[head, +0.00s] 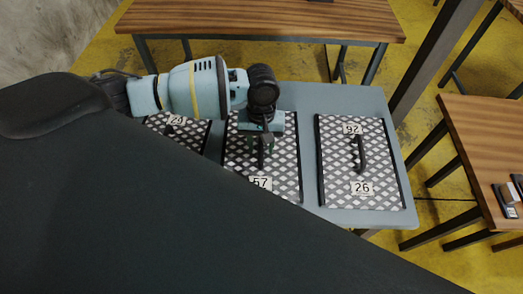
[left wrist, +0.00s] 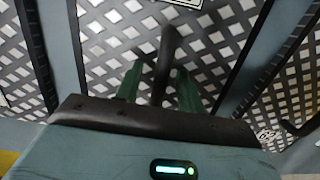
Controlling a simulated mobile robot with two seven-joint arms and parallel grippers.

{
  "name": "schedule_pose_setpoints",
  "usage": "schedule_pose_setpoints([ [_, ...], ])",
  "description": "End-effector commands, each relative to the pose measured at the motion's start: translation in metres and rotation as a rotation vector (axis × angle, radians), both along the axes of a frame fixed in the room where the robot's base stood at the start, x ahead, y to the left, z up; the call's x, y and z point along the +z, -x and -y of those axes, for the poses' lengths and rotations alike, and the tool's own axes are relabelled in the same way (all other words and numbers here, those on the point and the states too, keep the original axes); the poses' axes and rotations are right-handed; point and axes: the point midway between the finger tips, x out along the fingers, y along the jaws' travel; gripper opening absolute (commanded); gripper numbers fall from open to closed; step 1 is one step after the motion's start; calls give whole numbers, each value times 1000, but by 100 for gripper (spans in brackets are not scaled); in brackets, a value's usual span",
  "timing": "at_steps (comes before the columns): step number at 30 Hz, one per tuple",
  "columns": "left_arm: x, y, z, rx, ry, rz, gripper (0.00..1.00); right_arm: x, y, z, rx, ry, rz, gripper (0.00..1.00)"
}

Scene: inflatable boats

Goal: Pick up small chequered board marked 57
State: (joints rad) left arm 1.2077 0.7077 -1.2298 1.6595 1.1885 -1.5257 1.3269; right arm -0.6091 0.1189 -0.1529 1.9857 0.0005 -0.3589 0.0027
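The small chequered board marked 57 (head: 284,172) lies on the grey-blue table between two other boards. Its white label 57 (head: 260,183) is at its near edge, and a dark upright handle rises from its middle. My left gripper (head: 262,148) is over this board, pointing down at the handle. In the left wrist view, my left gripper's green fingers (left wrist: 160,88) stand apart on either side of the dark handle (left wrist: 166,50), with gaps showing between fingers and handle. The gripper hides the far part of the board in the head view. My right gripper is not in view.
A board marked 26 and 92 (head: 338,180) lies to the right, with its own handle. A board marked 29 (head: 193,133) lies to the left, partly hidden by my dark body. A wooden table (head: 260,18) stands behind, another (head: 490,150) at right.

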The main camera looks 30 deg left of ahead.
Motion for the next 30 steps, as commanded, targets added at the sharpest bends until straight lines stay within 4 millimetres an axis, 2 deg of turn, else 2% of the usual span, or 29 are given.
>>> schedule_pose_setpoints([
  [6, 0, 0, 0, 0, 0, 1, 37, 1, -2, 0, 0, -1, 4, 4],
  [15, 0, 0, 0, -1, 0, 0, 0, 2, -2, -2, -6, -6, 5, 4],
  [30, 2, -1, 1, -1, 1, 3, 0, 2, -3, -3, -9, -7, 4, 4],
])
